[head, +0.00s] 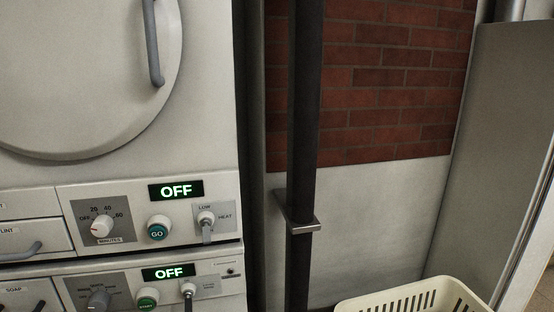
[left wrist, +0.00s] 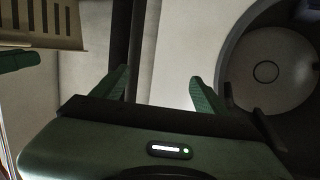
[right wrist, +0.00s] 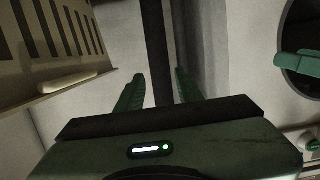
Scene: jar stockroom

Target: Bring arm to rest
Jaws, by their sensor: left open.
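Neither of my grippers shows in the head view. In the left wrist view my left gripper (left wrist: 160,82) has its two green fingers apart with nothing between them. In the right wrist view my right gripper (right wrist: 157,84) also has its fingers apart, with a narrower gap and nothing held. A dark vertical pipe stands beyond the right fingers. A green finger, seemingly of my left gripper, shows at the right edge of the right wrist view, in front of a round dark opening (right wrist: 296,24).
Stacked machines with a dryer control panel (head: 135,218) reading OFF stand at left. A dark pipe (head: 304,120) runs down beside a brick wall (head: 400,70). A cream slotted basket (head: 385,303) is at lower right; it also shows in the left wrist view (left wrist: 40,38).

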